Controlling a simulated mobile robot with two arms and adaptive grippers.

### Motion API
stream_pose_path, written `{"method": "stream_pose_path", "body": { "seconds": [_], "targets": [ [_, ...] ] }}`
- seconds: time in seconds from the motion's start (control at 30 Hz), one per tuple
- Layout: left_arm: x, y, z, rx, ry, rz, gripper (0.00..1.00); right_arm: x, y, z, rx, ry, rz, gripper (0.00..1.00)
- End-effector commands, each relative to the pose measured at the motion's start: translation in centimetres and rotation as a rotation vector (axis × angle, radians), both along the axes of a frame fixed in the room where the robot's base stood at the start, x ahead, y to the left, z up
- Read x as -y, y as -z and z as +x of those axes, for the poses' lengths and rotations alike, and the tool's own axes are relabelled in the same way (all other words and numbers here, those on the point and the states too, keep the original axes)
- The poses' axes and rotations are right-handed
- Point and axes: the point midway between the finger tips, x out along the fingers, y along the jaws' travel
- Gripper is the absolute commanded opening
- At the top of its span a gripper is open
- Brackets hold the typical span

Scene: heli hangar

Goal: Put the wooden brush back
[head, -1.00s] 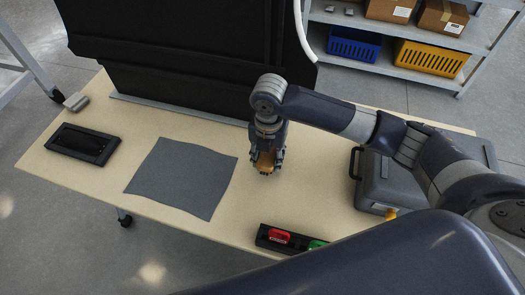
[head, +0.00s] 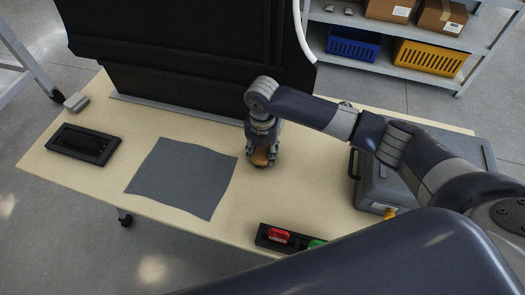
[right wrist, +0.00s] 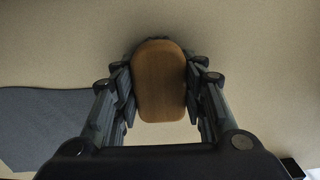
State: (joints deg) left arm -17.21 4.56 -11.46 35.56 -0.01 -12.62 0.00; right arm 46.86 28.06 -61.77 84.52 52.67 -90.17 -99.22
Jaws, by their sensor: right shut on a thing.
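The wooden brush (head: 261,157) has a brown, rounded wooden back. It also shows in the right wrist view (right wrist: 158,80), between the two fingers. My right gripper (head: 262,162) is shut on the brush, over the table to the right of the grey cloth. Whether the brush touches the table I cannot tell. A black tray (head: 83,154) with a raised rim and a dark inside lies at the left end of the table. My left gripper is not in view.
The grey cloth (head: 182,177) lies flat on the wooden table (head: 330,190). A black panel (head: 180,60) stands along the back. A grey case (head: 372,183) is at the right. A black holder (head: 266,238) with red and green items sits at the front edge.

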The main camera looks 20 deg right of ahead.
Motion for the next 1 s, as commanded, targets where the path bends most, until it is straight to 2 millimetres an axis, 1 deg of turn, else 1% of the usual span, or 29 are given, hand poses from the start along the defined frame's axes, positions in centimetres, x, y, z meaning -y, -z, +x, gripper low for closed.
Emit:
{"method": "stream_pose_path", "body": {
  "seconds": [0.07,0.1,0.17,0.2,0.5,0.63,0.77,1.0],
  "targets": [
    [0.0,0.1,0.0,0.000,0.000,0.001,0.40,0.0,0.3,0.0,0.000,0.000,0.000,0.16],
    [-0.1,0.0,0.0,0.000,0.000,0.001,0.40,0.0,0.3,0.0,0.000,0.000,0.000,0.43],
    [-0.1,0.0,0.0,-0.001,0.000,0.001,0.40,0.0,0.3,0.0,0.000,0.000,0.000,0.57],
    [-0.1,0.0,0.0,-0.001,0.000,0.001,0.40,0.0,0.3,0.0,0.000,0.000,0.000,0.59],
    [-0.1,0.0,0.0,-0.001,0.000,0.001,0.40,0.0,0.2,0.0,0.000,0.000,0.000,0.59],
    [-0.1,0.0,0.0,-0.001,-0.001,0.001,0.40,0.0,-0.7,0.1,0.002,0.001,0.001,0.59],
    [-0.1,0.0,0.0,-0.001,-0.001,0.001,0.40,0.0,-2.9,0.1,0.004,0.000,0.001,0.59],
    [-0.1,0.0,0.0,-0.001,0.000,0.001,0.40,0.0,-8.2,0.1,0.004,0.000,0.000,0.59]
  ]
}}
